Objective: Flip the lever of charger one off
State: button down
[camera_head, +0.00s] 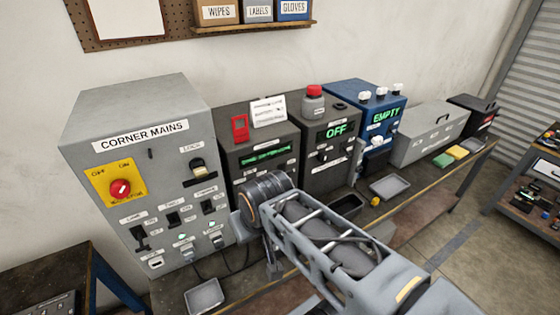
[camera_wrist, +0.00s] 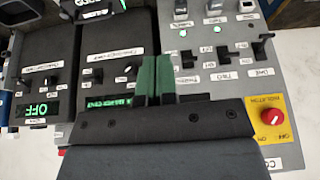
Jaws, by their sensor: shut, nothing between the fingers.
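The grey CORNER MAINS cabinet (camera_head: 140,170) stands at the left in the head view. Its front has a row of black levers: a left one (camera_head: 139,234), a middle one (camera_head: 173,218) and a right one (camera_head: 208,206). In the wrist view, upside down, they show as the left lever (camera_wrist: 262,45), middle lever (camera_wrist: 224,55) and right lever (camera_wrist: 187,60).
A red isolator knob (camera_head: 120,188) sits on a yellow plate. Dark boxes with green displays (camera_head: 260,154) (camera_head: 336,130) and a blue box (camera_head: 372,110) stand to the right. An empty tray (camera_head: 203,296) lies before the cabinet.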

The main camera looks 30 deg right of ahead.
aim_at(288, 172)
jog(key=w+d+r+m+b, duration=0.1)
jog(key=w+d+m+b, duration=0.2)
jog(key=d+m, duration=0.3)
jog(key=w+d+r+m+t+b, duration=0.1)
jog(key=w+d+m+b, duration=0.3)
jog(key=d, duration=0.5)
jog(key=w+d+r+m+b, duration=0.3)
jog(key=w+d+m+b, duration=0.1)
jog(key=d+m, duration=0.4)
jog(key=shift+w+d, duration=0.15)
jog(key=shift+w, duration=0.05)
jog(key=x, duration=1.4)
jog(key=shift+w+d+p, duration=0.15)
jog(key=shift+w+p, duration=0.1)
jog(key=shift+p, duration=0.05)
jog(key=shift+t, duration=0.3)
